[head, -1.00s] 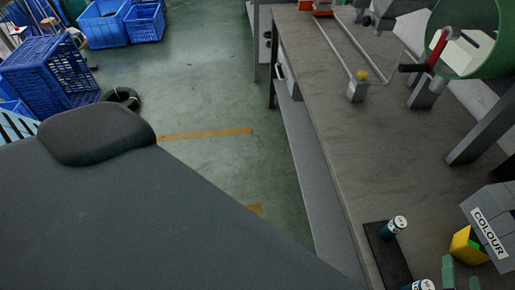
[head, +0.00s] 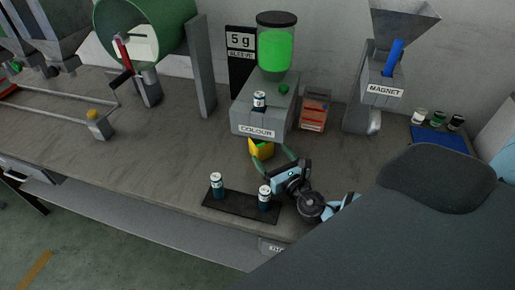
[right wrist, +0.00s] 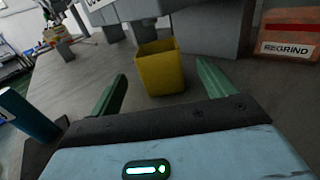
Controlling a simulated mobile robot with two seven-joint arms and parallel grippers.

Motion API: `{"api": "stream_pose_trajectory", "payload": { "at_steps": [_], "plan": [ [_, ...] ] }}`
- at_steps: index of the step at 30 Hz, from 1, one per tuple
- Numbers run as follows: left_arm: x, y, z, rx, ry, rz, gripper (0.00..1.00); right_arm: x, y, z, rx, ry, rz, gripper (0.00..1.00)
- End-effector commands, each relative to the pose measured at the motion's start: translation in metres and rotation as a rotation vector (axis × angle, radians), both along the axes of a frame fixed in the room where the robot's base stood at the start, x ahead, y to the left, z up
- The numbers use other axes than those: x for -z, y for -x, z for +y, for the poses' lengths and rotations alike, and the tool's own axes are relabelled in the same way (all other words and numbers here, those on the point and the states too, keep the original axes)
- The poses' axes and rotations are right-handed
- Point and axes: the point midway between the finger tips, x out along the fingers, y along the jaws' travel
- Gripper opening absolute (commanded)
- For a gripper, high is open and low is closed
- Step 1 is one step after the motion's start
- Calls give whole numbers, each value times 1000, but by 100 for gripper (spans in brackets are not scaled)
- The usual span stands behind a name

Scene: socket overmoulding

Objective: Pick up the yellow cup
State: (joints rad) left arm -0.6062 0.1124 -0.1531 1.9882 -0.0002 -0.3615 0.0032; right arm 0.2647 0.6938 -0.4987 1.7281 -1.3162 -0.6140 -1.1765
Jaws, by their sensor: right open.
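The yellow cup (head: 262,151) stands on the workbench, just in front of the grey dispenser labelled COLOUR. In the right wrist view the cup (right wrist: 160,70) is upright, square and open at the top. My right gripper (head: 273,154) is at the cup, coming from the front right. In the right wrist view its two green fingers (right wrist: 162,84) are apart, one to each side of the cup's line. The cup shows between and just beyond the tips, with gaps on both sides. My left gripper is not in view.
A black tray (head: 240,203) with two blue-and-white cylinders lies in front, close to my right gripper. The COLOUR dispenser (head: 262,105) rises behind the cup. An orange REGRIND box (head: 315,110) and the MAGNET hopper (head: 380,90) stand right. The bench left of the tray is clear.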

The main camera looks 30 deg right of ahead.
Motion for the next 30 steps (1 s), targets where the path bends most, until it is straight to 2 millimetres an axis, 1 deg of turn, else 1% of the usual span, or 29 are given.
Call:
{"api": "stream_pose_trajectory", "payload": {
  "at_steps": [4, 11, 18, 21, 24, 30],
  "plan": [
    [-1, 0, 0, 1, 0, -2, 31, -1, -15, -1, 1, -2, -2, 82],
    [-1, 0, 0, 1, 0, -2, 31, 0, -22, -1, 0, -3, 0, 82],
    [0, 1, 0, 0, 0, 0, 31, -1, -53, -4, 0, -4, -1, 82],
    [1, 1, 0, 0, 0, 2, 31, 0, -63, -5, 1, -3, 0, 82],
    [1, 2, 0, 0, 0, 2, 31, 0, -69, -5, -1, -3, 1, 82],
    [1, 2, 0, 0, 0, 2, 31, 0, -70, -5, -1, -3, 1, 82]
  ]
}}
